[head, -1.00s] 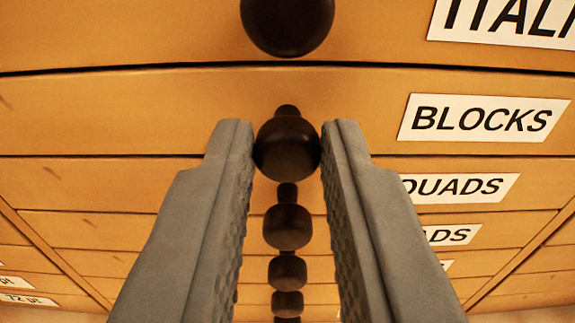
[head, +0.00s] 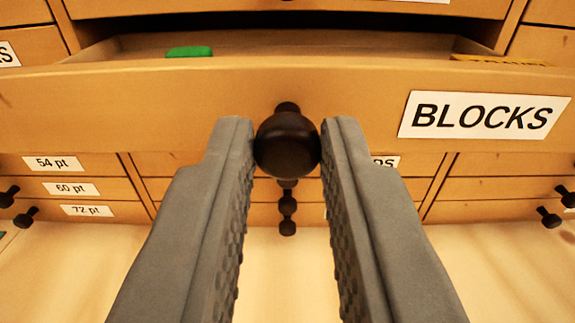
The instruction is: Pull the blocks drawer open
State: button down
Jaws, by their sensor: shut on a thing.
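The blocks drawer (head: 180,108) is a wide wooden drawer with a white label reading BLOCKS (head: 483,115) on the right of its front. It stands pulled out from the cabinet, and its inside shows above the front edge. My gripper (head: 287,145) is shut on the drawer's round black knob (head: 287,143), with one grey finger on each side of it. A green block (head: 189,52) lies inside at the back left. A yellow item (head: 500,60) with dark lettering lies inside at the right, partly hidden.
Closed drawers with black knobs (head: 550,217) and labels such as 60 pt (head: 71,189) sit below and to the sides. A pale flat surface (head: 80,270) lies beneath them. The drawer above (head: 200,8) is shut.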

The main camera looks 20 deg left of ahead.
jog(key=shift+s+d, duration=0.1)
jog(key=shift+s, duration=0.3)
jog(key=c, duration=1.3)
grip_release()
jog(key=v, duration=1.7)
jog(key=shift+s+r, duration=0.1)
jog(key=shift+s, duration=0.1)
jog(key=shift+d, duration=0.1)
jog(key=s+d+f+m+h, duration=0.1)
jog(key=s+d+f, duration=0.1)
jog(key=s+d, duration=0.3)
jog(key=s+d+f+m+h, duration=0.1)
jog(key=s+d+f+h, duration=0.1)
jog(key=s+d, duration=0.3)
jog(key=s+d+f+m+h, duration=0.1)
jog(key=s+d+f+h, duration=0.1)
jog(key=s+d, duration=0.4)
jog(key=shift+s, duration=1.35)
